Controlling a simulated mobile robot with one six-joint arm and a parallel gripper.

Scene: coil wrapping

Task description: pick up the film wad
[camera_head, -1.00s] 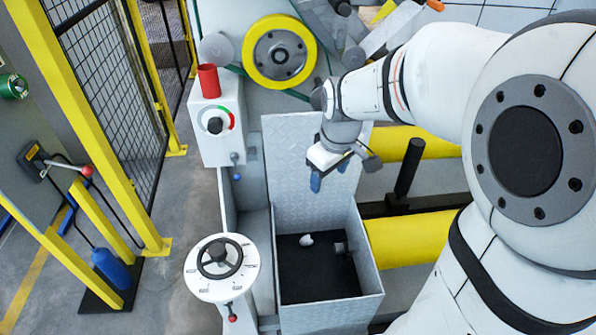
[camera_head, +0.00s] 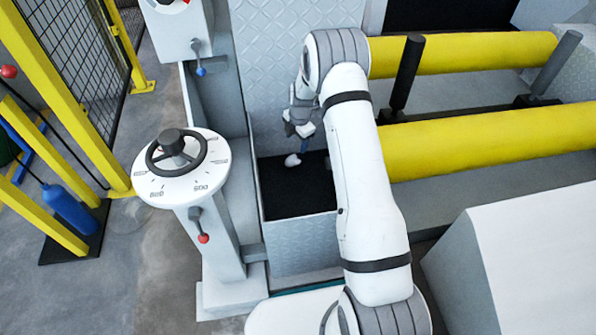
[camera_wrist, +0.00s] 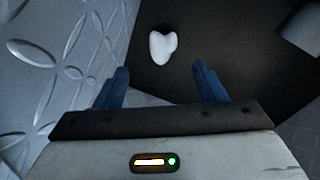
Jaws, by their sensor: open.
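The film wad is a small white lump (camera_head: 292,160) on the black floor of a grey metal bin (camera_head: 300,232). In the wrist view the wad (camera_wrist: 162,45) lies ahead of the fingertips, roughly between their lines and apart from them. My gripper (camera_head: 303,131) points down into the bin, just above the wad in the head view. In the wrist view my gripper (camera_wrist: 160,80) is open, with two blue fingers spread and nothing between them. The exact height of the fingertips above the floor cannot be told.
Treaded metal walls enclose the bin, one close at the left in the wrist view. A grey block (camera_wrist: 300,27) sits at that view's upper right. A handwheel pedestal (camera_head: 185,170) stands left of the bin; yellow rollers (camera_head: 490,138) lie to the right.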

